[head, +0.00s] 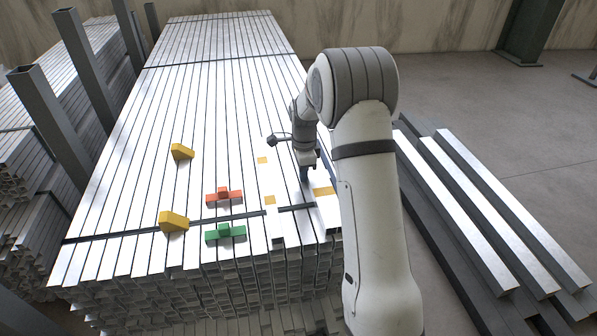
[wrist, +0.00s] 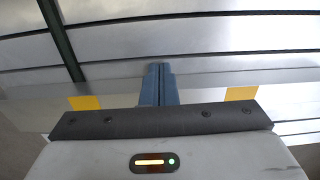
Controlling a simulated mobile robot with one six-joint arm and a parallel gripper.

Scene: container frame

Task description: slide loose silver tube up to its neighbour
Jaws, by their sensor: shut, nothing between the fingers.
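Silver square tubes lie side by side on top of a large stack, which fills the left and middle of the head view. My gripper (head: 305,178) points down at the right part of the stack's top, beside an orange patch (head: 323,191). Its blue-grey fingers (wrist: 158,72) are shut together with nothing between them. In the wrist view, a silver tube (wrist: 205,93) runs across behind the fingers, with orange patches at its left and right. Dark gaps separate the tubes beyond. I cannot tell for sure which tube is loose, or whether the fingertips touch one.
Yellow wedges (head: 173,221), a red block piece (head: 224,197) and a green one (head: 225,232) sit on the stack. A dark strap (head: 160,230) crosses the tubes. Grey posts (head: 88,68) stand at left. More beams (head: 470,210) lie low at right.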

